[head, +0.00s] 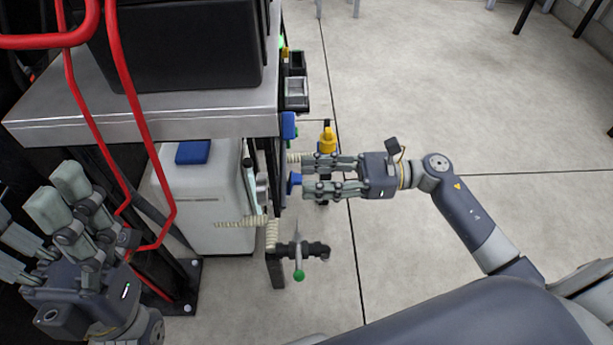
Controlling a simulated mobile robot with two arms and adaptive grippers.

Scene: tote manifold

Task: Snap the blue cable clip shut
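A small blue part (294,180) shows at the edge of the upright panel beside the cart, just off the fingertips of my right gripper. Another blue piece (288,125) sits higher on the same edge, below the tabletop. I cannot tell for sure which is the cable clip, or whether it is open or shut. My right gripper (307,175) points left at the panel with its fingers apart. Contact with the lower blue part cannot be made out. My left gripper (36,224) is at the lower left, fingers spread and empty, away from the panel.
The metal tabletop (150,118) carries a black tote (185,50). Red tubes (128,90) hang near my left gripper. A white container (205,205) with a ribbed hose stands below. A yellow fitting (327,140) and a green-tipped lever (298,270) flank my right gripper.

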